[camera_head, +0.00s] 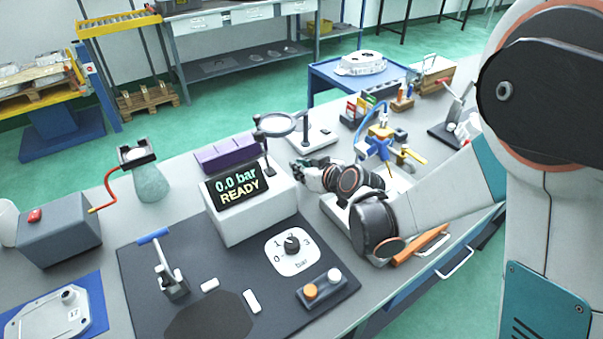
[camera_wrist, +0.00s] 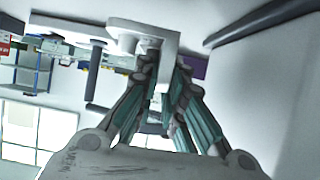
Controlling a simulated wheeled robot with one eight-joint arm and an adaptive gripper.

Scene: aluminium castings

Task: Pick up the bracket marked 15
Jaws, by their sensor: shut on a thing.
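My gripper (camera_head: 312,175) is low over the bench, just right of the display box in the head view. In the wrist view its fingers (camera_wrist: 163,75) are closed on a pale grey cast part, the bracket (camera_wrist: 125,33), which has a flat plate and a round boss. No number can be read on it, so I cannot confirm the 15. In the head view the held part cannot be made out.
The display box (camera_head: 248,219) reads 0.0 bar READY. A ring magnifier (camera_head: 276,125) stands behind my gripper. A dark mat (camera_head: 140,300) carries a toggle clamp (camera_head: 170,272), a dial (camera_head: 292,250) and a button box (camera_head: 322,288). Blue-yellow fixture (camera_head: 380,145) stands behind my arm.

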